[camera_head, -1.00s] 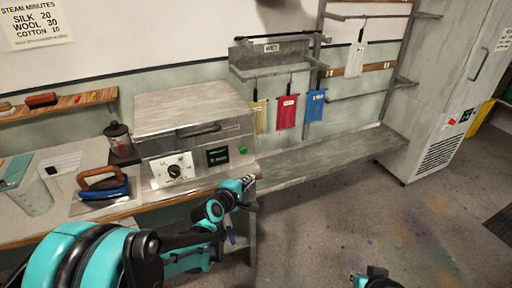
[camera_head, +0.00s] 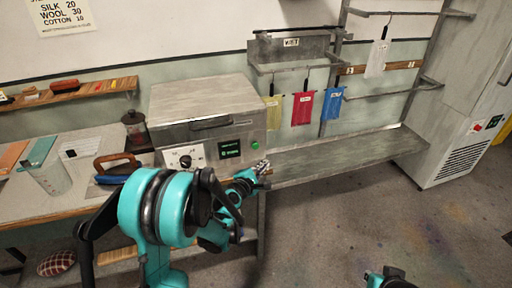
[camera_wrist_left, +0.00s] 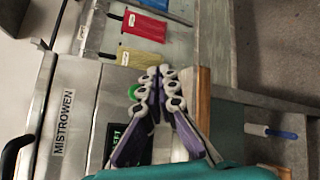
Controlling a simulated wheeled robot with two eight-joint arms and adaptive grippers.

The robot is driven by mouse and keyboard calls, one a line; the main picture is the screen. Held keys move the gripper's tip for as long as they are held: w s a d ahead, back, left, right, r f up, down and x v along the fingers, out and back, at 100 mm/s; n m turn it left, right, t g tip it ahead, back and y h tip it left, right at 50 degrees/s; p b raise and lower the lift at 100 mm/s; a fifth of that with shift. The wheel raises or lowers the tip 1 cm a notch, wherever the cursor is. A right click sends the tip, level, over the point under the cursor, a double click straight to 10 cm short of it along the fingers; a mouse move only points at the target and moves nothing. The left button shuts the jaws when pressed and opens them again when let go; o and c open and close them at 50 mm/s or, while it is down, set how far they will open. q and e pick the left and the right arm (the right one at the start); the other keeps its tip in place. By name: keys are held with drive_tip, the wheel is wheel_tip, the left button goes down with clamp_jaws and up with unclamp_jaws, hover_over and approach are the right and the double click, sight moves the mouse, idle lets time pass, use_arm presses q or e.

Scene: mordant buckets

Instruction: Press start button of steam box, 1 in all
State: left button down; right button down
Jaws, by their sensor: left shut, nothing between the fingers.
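The steam box (camera_head: 205,97) is a grey metal box on the bench, with a dial (camera_head: 186,158), a dark display (camera_head: 230,149) and a green start button (camera_head: 255,145) on its front. My left gripper (camera_head: 264,167) is shut and empty, just below and right of the button in the head view. In the left wrist view its closed fingertips (camera_wrist_left: 164,72) are beside the green button (camera_wrist_left: 132,92), which a finger partly covers. I cannot tell whether they touch. Part of my right arm's end (camera_head: 388,278) shows at the bottom edge; its fingers are not clear.
A dark-lidded jar (camera_head: 135,130), a clear measuring cup (camera_head: 48,178) and a brown-handled iron (camera_head: 115,165) stand left of the box. Yellow, red and blue cloths (camera_head: 302,108) hang to the right above a low grey shelf (camera_head: 340,153). The floor at right is open.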

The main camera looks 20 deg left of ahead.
sight(255, 146)
use_arm(q)
drive_tip(key=shift+w+a, duration=0.7)
drive_tip(key=shift+w, duration=0.35)
drive_tip(key=shift+w+a, duration=0.75)
drive_tip(key=shift+w, duration=0.3)
drive_tip(key=shift+w+a, duration=0.7)
drive_tip(key=shift+w, duration=0.35)
drive_tip(key=shift+w, duration=0.1)
drive_tip(key=shift+w+a, duration=0.2)
drive_tip(key=shift+w, duration=0.05)
drive_tip(key=shift+w+a, duration=0.3)
drive_tip(key=shift+w, duration=0.1)
drive_tip(key=shift+s+d, duration=0.5)
drive_tip(key=shift+s, duration=0.25)
